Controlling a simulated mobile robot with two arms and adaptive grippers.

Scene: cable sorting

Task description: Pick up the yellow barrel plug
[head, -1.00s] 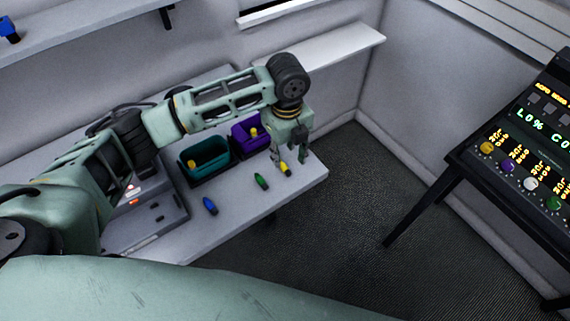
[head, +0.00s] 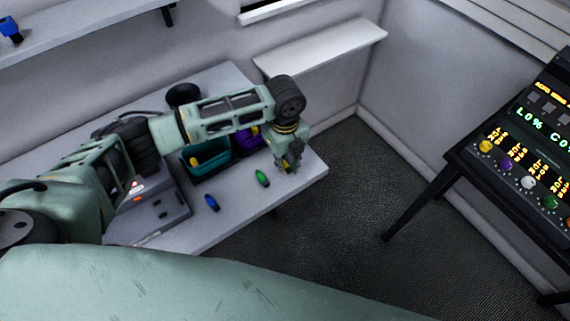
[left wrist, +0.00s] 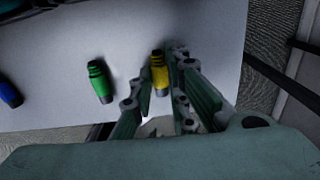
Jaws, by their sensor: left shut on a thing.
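The yellow barrel plug (left wrist: 159,72) is between the fingers of my left gripper (left wrist: 162,92) in the left wrist view, at the table's right end. The gripper is shut on it. In the head view the left gripper (head: 288,167) points down at the table, and only a bit of the yellow plug (head: 285,162) shows between its fingers. Whether the plug touches the table is hard to tell. My right gripper is not in view.
A green plug (head: 262,178) and a blue plug (head: 212,203) lie on the table (head: 240,213) left of the gripper. A teal bin (head: 212,169) and a purple bin (head: 240,151) stand behind, partly hidden by my arm. A control panel (head: 530,150) stands at the right.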

